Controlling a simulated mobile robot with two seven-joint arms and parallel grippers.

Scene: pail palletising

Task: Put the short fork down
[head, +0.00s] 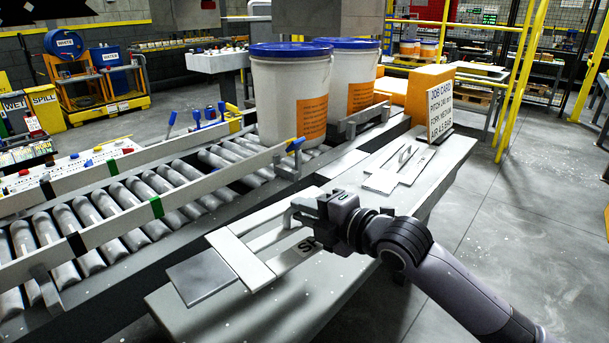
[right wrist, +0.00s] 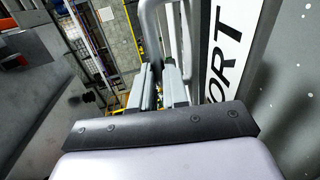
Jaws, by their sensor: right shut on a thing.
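The short fork (head: 241,258), a pale flat piece with long bars and a raised grey handle, is at the near end of the grey bench (head: 330,295). My right gripper (head: 302,208) is shut on its handle, which also shows between the fingers in the right wrist view (right wrist: 149,35). My gripper hides part of the handle and bars. My left gripper is not in view.
Another pale fork (head: 384,181) lies farther back on the bench. An orange job-card stand (head: 425,98) stands behind it. A dark grey plate (head: 199,276) is at the near left. The roller conveyor (head: 125,205) with two blue-lidded pails (head: 278,100) runs along the left.

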